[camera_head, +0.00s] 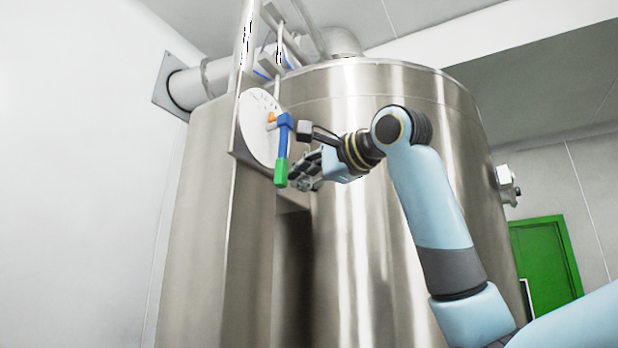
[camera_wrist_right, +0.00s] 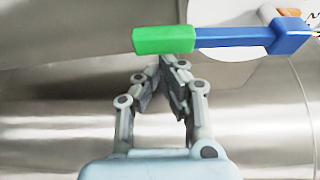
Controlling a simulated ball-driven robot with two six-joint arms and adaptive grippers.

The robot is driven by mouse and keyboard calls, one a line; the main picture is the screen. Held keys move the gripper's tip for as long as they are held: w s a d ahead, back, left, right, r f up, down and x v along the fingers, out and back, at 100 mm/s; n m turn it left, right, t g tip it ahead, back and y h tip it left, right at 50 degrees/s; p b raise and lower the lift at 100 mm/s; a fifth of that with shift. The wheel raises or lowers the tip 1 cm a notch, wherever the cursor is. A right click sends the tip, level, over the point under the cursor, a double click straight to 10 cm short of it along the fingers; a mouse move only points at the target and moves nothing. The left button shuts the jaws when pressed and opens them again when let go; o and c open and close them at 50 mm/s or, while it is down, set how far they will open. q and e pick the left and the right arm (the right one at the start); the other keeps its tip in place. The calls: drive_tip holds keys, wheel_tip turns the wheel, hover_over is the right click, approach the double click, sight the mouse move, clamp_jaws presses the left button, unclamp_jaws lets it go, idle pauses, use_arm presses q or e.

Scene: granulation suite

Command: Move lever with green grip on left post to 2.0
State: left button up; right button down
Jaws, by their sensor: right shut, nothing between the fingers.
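The lever (camera_head: 283,142) has a blue arm and a green grip (camera_head: 281,172). It hangs down in front of a white round dial (camera_head: 256,127) on the left post (camera_head: 246,50), with an orange hub at its top. The dial's figures are too small to read. My right gripper (camera_head: 296,178) is just right of the green grip. In the right wrist view the green grip (camera_wrist_right: 163,40) and blue arm lie across, beyond the fingertips of my shut, empty gripper (camera_wrist_right: 165,66). I cannot tell whether they touch. My left gripper is not in view.
A large steel tank (camera_head: 390,200) stands close behind the dial and my right arm. A pipe (camera_head: 190,88) runs from the wall at upper left. A green door (camera_head: 545,262) is at the far right. A small fitting (camera_head: 507,183) juts from the tank's right side.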

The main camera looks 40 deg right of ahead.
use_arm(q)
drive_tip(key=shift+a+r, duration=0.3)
use_arm(e)
drive_tip(key=shift+s+a+f+m, duration=0.1)
drive_tip(key=shift+s+a+m, duration=0.1)
drive_tip(key=shift+a, duration=0.3)
drive_tip(key=shift+s+a+m, duration=0.1)
drive_tip(key=shift+s+a, duration=0.05)
drive_tip(key=shift+a, duration=0.3)
